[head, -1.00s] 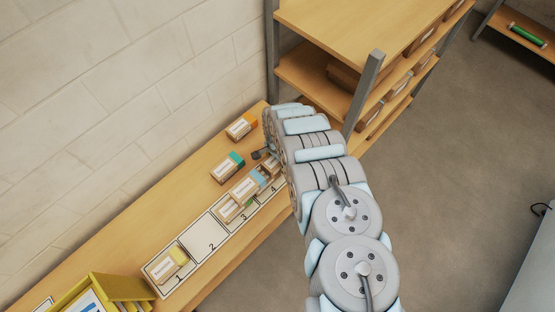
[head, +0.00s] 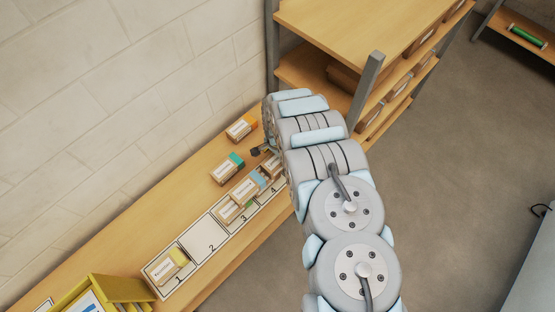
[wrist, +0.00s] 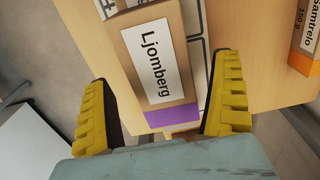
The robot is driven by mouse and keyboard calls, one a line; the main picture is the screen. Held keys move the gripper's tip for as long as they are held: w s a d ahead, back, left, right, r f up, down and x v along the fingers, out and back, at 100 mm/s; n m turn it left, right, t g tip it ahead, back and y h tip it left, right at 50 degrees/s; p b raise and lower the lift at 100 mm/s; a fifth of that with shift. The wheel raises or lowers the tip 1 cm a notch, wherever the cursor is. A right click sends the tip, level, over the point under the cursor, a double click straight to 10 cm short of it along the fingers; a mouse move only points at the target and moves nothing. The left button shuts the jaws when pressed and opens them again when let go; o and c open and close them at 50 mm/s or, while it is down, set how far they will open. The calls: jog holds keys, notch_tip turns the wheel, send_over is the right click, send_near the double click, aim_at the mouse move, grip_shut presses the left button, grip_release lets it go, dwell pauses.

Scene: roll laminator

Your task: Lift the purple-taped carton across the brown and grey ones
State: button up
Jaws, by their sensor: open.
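The purple-taped carton (wrist: 155,50), brown with a white label reading Ljomberg, lies between the fingers of my gripper (wrist: 164,72) in the wrist view. Its purple band (wrist: 172,114) faces the palm. My gripper is open, with one yellow ribbed finger on each side; I cannot tell whether either touches the carton. In the head view my arm hides the purple carton and most of the gripper; a dark fingertip (head: 256,151) shows. Cartons (head: 246,188) stand close together around slots 3 and 4; I cannot tell which tapes are brown or grey.
A teal-taped carton (head: 227,169) and an orange-taped carton (head: 241,127) stand toward the wall. A yellow-taped carton (head: 168,265) sits on slot 1. Slot 2 (head: 204,238) is empty. A yellow rack (head: 105,292) stands at lower left, a shelf unit (head: 350,30) at the back.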

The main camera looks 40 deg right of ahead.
notch_tip(320, 180, up, 6)
jog(key=shift+f, duration=0.15)
jog(key=shift+w+d+r, duration=0.1)
jog(key=shift+r, duration=0.35)
jog(key=shift+w+d+r, duration=0.1)
jog(key=shift+r, duration=0.6)
jog(key=shift+s+a+r, duration=0.15)
jog(key=shift+s+r, duration=0.05)
jog(key=shift+r, duration=0.15)
